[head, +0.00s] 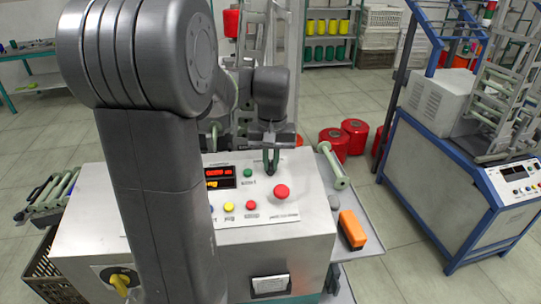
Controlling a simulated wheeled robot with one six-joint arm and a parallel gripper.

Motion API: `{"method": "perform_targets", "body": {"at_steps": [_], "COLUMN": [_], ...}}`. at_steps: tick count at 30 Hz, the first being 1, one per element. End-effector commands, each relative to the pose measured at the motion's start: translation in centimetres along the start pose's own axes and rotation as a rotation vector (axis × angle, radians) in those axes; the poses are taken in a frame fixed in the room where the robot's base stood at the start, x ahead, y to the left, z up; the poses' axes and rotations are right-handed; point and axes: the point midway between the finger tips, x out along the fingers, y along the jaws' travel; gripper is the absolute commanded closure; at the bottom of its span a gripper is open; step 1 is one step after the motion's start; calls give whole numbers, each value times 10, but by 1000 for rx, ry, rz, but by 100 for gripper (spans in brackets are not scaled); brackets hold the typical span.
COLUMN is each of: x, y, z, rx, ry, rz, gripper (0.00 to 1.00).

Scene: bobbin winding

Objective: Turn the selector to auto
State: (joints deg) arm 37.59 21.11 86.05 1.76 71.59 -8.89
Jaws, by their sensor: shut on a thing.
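My gripper (271,161) points down at the back right of the white control panel (258,214) and is shut. Its fingertips are at the panel surface, behind the red mushroom button (282,191). They close on the small selector knob there. The fingers hide the knob, so I cannot tell which way it points.
A spare bobbin (334,165) and an orange-and-black object (351,230) lie on the side shelf at right. A yellow rotary switch (119,284) is on the cabinet front. A blue-framed machine (450,180) stands at right. My arm blocks the panel's left side.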

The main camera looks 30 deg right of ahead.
Motion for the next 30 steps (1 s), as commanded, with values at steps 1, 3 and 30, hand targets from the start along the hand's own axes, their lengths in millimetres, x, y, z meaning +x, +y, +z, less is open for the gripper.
{"method": "perform_targets", "body": {"at_steps": [1,3,30], "x": [-3,-2,-1], "y": [1,1,2], "z": [0,0,-1], "rx": [42,102,415], "ry": [0,0,4], "rz": [-8,-20,-80], "gripper": [100,100,100]}}
